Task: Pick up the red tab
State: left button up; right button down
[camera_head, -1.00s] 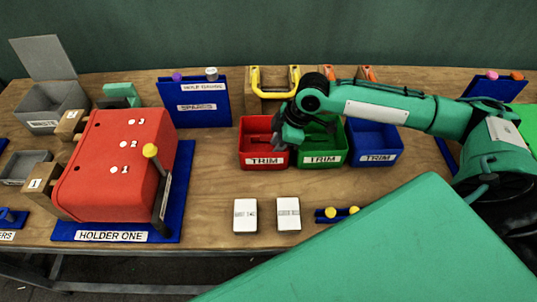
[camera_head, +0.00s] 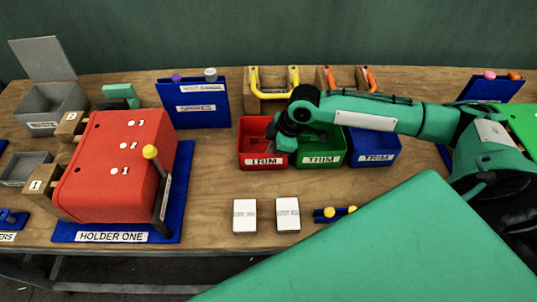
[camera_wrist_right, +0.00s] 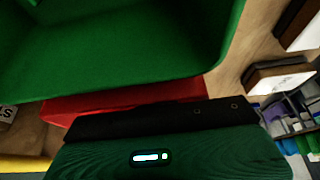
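I cannot pick out a red tab with certainty in either view. My right gripper (camera_head: 272,130) is dark and hangs at the red TRIM bin (camera_head: 264,161), near its border with the green TRIM bin (camera_head: 321,160). Its fingers are small and dark against the bin, so I cannot tell whether they are open or shut. In the right wrist view the green bin's wall (camera_wrist_right: 120,50) fills the top, with a red surface (camera_wrist_right: 125,100) below it, partly hidden by my dark gripper body. My left gripper is not in view.
A blue TRIM bin (camera_head: 374,146) stands right of the green one. The red HOLDER ONE press (camera_head: 112,170) is on the left. Two white cards (camera_head: 244,215) lie in front of the bins. Yellow handles (camera_head: 272,85) stand behind. The table between press and bins is clear.

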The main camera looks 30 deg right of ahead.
jog(key=shift+r, duration=0.15)
notch_tip(320, 180, up, 20)
jog(key=b, duration=0.1)
dwell(0.3)
jog(key=shift+f, duration=0.2)
dwell(0.8)
